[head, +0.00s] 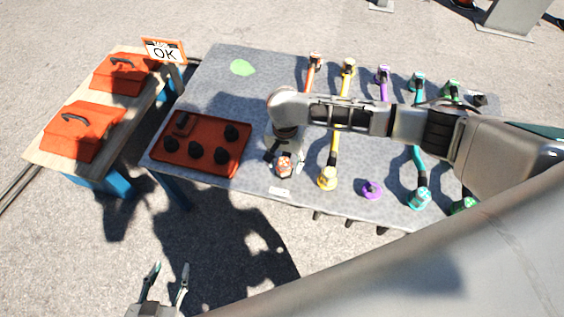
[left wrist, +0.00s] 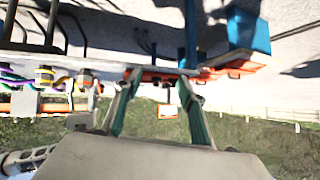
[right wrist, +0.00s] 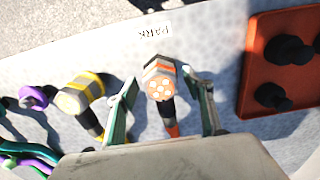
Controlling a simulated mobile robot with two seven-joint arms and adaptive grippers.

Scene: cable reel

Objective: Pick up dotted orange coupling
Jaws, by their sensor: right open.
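The dotted orange coupling (head: 284,166) stands near the front edge of the grey table, its dotted end face up. In the right wrist view the coupling (right wrist: 160,89) shows pale dots on an orange face, with a dark and orange cable behind it. My right gripper (head: 285,160) is over it, and its open fingers (right wrist: 165,90) are on either side of the coupling, with gaps visible. My left gripper (head: 168,275) is open and empty, away from the table's front edge; its spread fingers also show in the left wrist view (left wrist: 160,85).
A yellow coupling (head: 327,178) stands just right of the orange one, then purple (head: 371,190) and cyan (head: 419,199) ones. A red tray (head: 242,156) with several black knobs lies to the left. An OK sign (head: 164,52) stands behind it. A PARK label (right wrist: 155,32) marks the table edge.

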